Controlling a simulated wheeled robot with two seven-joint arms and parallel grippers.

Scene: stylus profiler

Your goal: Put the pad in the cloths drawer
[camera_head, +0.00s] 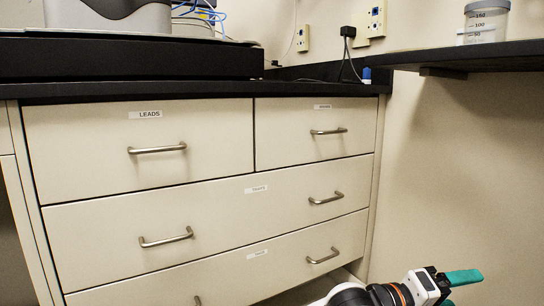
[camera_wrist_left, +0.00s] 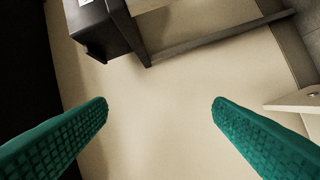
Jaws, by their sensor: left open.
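No pad shows in either view. The drawer cabinet fills the head view, with a top-left drawer (camera_head: 90,145) labelled LEADS. The labels on the top-right drawer (camera_head: 290,150), middle drawer (camera_head: 110,215) and lower drawer (camera_head: 140,278) are too small to read, so I cannot tell which is the cloths drawer. These drawers look shut. My left gripper (camera_head: 465,277) is at the lower right of the head view, right of the lower drawer. In the left wrist view its teal fingers (camera_wrist_left: 161,103) are wide apart with nothing between them. My right gripper is not in view.
A black worktop (camera_head: 200,90) runs above the drawers, with a dark slab (camera_head: 120,60) on it. A graduated container (camera_head: 486,22) stands on the right-hand shelf (camera_head: 460,54). A dark boxy part (camera_wrist_left: 100,25) shows at the top of the wrist view.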

